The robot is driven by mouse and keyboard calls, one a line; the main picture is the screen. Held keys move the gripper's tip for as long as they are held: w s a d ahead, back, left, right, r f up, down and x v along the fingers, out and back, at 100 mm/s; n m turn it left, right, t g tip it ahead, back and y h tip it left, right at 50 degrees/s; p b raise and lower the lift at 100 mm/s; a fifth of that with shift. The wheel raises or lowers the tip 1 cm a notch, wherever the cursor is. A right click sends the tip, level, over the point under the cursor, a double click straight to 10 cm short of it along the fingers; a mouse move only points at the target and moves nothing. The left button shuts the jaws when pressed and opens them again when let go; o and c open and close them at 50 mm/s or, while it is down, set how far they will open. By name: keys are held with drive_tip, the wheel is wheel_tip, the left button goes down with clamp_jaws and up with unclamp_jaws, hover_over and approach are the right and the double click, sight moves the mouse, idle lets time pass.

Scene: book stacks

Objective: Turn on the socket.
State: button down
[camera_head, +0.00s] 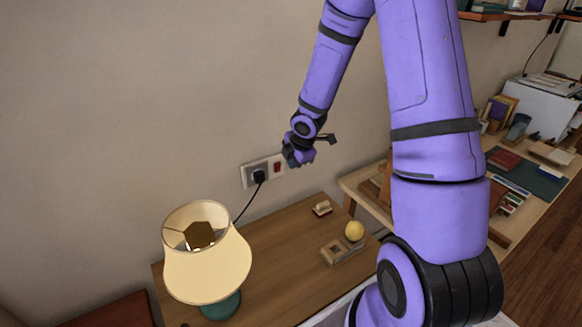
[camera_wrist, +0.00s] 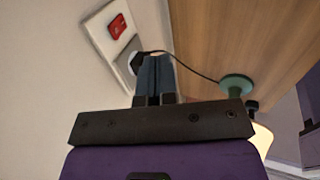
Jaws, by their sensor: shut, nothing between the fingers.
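The wall socket is a pale plate (camera_head: 249,179) on the wall above the wooden desk, with a red switch (camera_head: 277,168) on its right part. A black plug (camera_head: 259,176) with a cord sits in its left part. In the wrist view the red switch (camera_wrist: 117,26) shows on the plate (camera_wrist: 98,29), and the plug (camera_wrist: 136,62) is just beyond my fingers. My gripper (camera_head: 289,156) is shut and empty, close to the right end of the socket plate. Its fingers also show in the wrist view (camera_wrist: 155,72). I cannot tell whether they touch anything.
A table lamp (camera_head: 207,262) with a cream shade and green base stands on the desk (camera_head: 275,245), below the socket. A yellow ball (camera_head: 354,231) and small wooden pieces (camera_head: 333,251) lie on the desk. A second table (camera_head: 510,225) with books is at right.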

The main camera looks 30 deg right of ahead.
drive_tip(key=shift+s+r, duration=0.35)
drive_tip(key=shift+r, duration=0.2)
drive_tip(key=s+a+r+m+h, duration=0.1)
drive_tip(key=s+r+m, duration=0.3)
drive_tip(key=r, duration=0.6)
drive_tip(key=s+a+r+m+h, duration=0.2)
drive_tip(key=s+r+m, duration=0.3)
drive_tip(key=r, duration=0.4)
drive_tip(key=s+a+r+m+y, duration=0.1)
drive_tip(key=s+a+r+m, duration=0.2)
drive_tip(key=s, duration=0.7)
drive_tip(key=s+a+r+m+y, duration=0.2)
drive_tip(key=s+a+r+m, duration=0.2)
drive_tip(key=s, duration=0.5)
wheel_tip(320, 180, up, 4)
drive_tip(key=shift+s+f+m+t, duration=0.2)
drive_tip(key=shift+s+m+t, duration=0.2)
drive_tip(key=shift+m, duration=0.6)
